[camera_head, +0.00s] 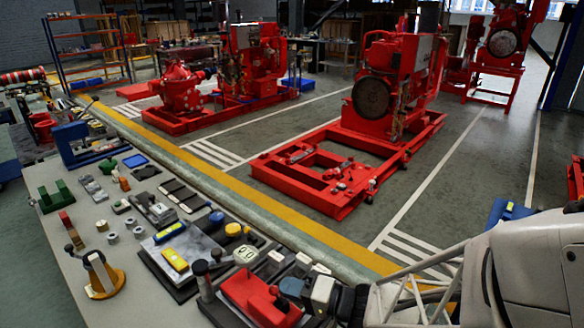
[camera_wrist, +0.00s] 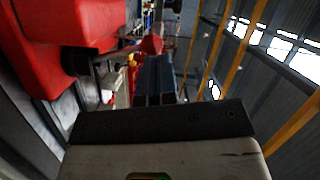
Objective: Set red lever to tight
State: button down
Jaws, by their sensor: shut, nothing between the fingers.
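A red rounded block (camera_head: 262,298) sits at the near edge of the bench; I take it as the red lever or its body. A large red body (camera_wrist: 75,25) fills the upper left of the wrist view, with a dark rod running right from it. A small red tip (camera_wrist: 151,44) shows just beyond my fingers; I cannot tell if it belongs to the same part. My gripper (camera_wrist: 154,62) is shut and empty. No tight marking is readable.
A dark-knobbed lever (camera_head: 201,268) stands just left of the red block. A grey plate (camera_head: 193,255) with yellow and blue parts lies behind it. Several small fittings cover the bench (camera_head: 75,245). A wooden-based lever (camera_head: 103,275) stands at left. Red pumpsets (camera_head: 375,95) stand on the floor beyond.

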jog(key=w+d+r+v, duration=0.1)
jog(key=w+v, duration=0.1)
jog(key=v, duration=1)
jog(key=shift+d, duration=0.25)
dwell(0.7)
jog(key=shift+s, duration=0.1)
dwell(0.4)
jog(key=s+a+r+n+g+h, duration=0.2)
jog(key=s+a+r+g+h, duration=0.15)
jog(key=s+g+h, duration=0.4)
jog(key=d+r+t+h, duration=0.2)
jog(key=d+r+h, duration=0.5)
jog(key=r+h, duration=0.1)
jog(key=shift+r, duration=0.45)
